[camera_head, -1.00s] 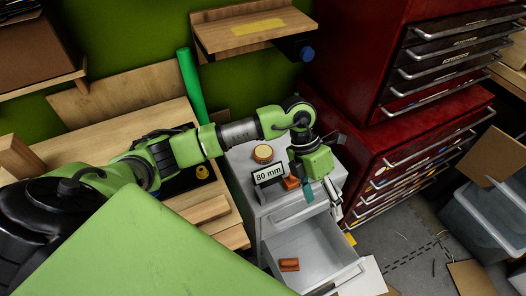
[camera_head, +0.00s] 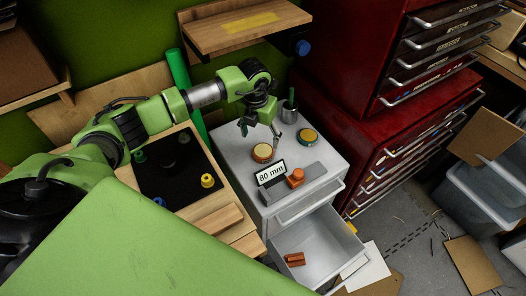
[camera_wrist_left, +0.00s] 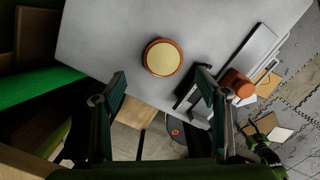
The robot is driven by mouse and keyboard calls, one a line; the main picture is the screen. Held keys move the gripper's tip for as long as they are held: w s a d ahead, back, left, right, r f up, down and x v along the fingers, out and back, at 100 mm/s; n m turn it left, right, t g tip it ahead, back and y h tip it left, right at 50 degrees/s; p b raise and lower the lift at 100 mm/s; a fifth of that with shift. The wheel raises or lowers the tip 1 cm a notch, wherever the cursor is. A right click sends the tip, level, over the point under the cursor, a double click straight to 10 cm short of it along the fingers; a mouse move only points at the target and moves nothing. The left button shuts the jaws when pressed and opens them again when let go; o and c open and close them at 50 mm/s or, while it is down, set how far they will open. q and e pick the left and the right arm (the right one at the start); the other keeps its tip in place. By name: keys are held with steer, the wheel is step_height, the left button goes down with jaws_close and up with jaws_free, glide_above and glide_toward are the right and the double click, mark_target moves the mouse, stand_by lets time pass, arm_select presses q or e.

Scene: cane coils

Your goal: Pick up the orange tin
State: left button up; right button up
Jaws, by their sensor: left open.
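The orange tin (camera_head: 263,154), round with a pale yellow lid, stands on the grey cabinet top (camera_head: 330,160), behind the "80 mm" sign (camera_head: 271,173). In the left wrist view the tin (camera_wrist_left: 162,58) lies just beyond the fingertips, centred between them. My left gripper (camera_head: 261,132) is open and empty, above and close to the tin; its two fingers (camera_wrist_left: 160,80) are spread wide. I cannot tell the exact height gap. My right gripper is not in view.
An orange piece (camera_head: 296,178) sits on a grey bar in front. The cabinet's drawer (camera_head: 312,243) is open with an orange block (camera_head: 294,259) inside. A wooden shelf (camera_head: 240,35) hangs above.

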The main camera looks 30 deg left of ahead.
mark_target(263, 150)
arm_select(q)
step_height(263, 150, down, 3)
steer(key=shift+w+a+r, duration=0.1)
steer(key=shift+r, duration=0.1)
steer(key=f, duration=0.1)
steer(key=f+p, duration=0.1)
steer(key=d+f, duration=0.1)
steer(key=f, duration=0.1)
steer(key=shift+w, duration=0.25)
steer(key=shift+a+f, duration=0.15)
steer(key=shift+f, duration=0.4)
steer(key=shift+w, duration=0.1)
steer(key=c, duration=1.4)
